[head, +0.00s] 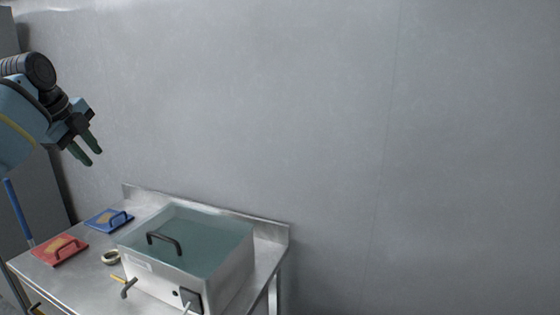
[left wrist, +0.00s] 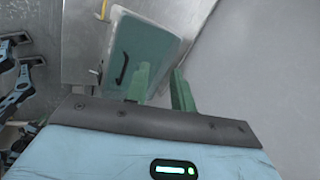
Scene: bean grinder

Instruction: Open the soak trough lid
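The soak trough (head: 230,276) is a metal box on the steel table. Its lid (head: 212,232) is a see-through teal panel lying flat and closed, with a black bar handle (head: 165,241) near its left side. In the left wrist view the lid (left wrist: 146,45) and handle (left wrist: 122,68) show beyond my fingers. My left gripper (head: 88,152) is open and empty, high above the left end of the table, up and left of the trough. Its green fingers (left wrist: 160,88) stand apart in the left wrist view. My right gripper does not show clearly in either view.
The steel table (head: 72,282) has a raised back edge against a grey wall. Left of the trough lie a red board with a handle (head: 60,250), a blue one (head: 109,220) and a pale ring (head: 111,257). A tap (head: 128,288) and a dark control box (head: 190,299) front the trough. Space above the lid is clear.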

